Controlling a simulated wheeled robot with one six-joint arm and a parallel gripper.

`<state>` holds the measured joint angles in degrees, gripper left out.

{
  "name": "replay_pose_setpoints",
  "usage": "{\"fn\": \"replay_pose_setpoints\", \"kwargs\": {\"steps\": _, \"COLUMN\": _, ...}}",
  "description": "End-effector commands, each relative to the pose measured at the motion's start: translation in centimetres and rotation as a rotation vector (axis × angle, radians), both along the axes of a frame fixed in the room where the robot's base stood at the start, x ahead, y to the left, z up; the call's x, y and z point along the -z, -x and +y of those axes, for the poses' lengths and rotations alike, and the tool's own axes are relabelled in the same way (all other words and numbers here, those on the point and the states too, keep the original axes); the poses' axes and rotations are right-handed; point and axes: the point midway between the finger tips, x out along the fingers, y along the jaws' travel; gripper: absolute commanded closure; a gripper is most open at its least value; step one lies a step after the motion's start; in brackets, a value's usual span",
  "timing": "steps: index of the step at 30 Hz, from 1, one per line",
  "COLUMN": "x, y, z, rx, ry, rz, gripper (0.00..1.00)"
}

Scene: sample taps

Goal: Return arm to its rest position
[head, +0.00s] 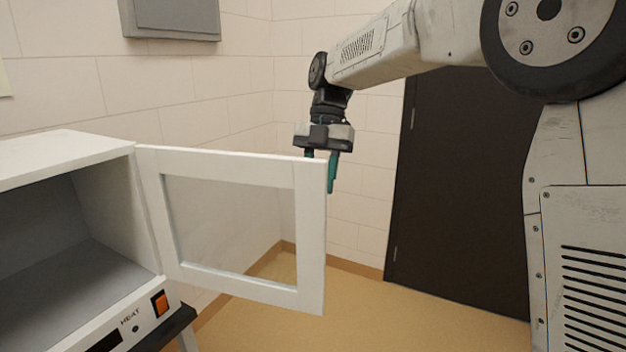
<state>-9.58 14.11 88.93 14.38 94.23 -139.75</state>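My gripper (321,156) hangs pointing down at the end of my outstretched arm, by the top free corner of the open cabinet door (312,240). Its teal right finger shows beside the door's outer edge. The left finger is mostly hidden by the door's top rail. A gap shows between the fingers, with nothing seen in it. I cannot tell whether the gripper touches the door.
The white heating cabinet (70,146) stands at left, its door swung out wide and its visible interior empty. An orange switch (159,303) is on its front panel. A dark door (462,190) stands behind my arm. The floor (400,318) at centre right is clear.

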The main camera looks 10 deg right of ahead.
Motion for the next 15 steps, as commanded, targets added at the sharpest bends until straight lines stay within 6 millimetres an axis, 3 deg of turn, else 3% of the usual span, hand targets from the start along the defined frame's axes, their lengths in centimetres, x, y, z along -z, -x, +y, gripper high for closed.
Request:
{"fn": "replay_pose_setpoints", "kwargs": {"steps": 5, "x": -1.0, "y": 2.6, "z": -1.5, "rx": 0.192, "ry": 0.072, "rz": -0.003, "gripper": 0.67}}
{"fn": "replay_pose_setpoints", "kwargs": {"steps": 10, "x": -1.8, "y": 8.6, "z": -4.7, "rx": 0.642, "ry": 0.217, "rz": -0.004, "gripper": 0.67}}
{"fn": "replay_pose_setpoints", "kwargs": {"steps": 15, "x": -1.1, "y": 15.2, "z": -7.7, "rx": 1.152, "ry": 0.333, "rz": -0.002, "gripper": 0.67}}
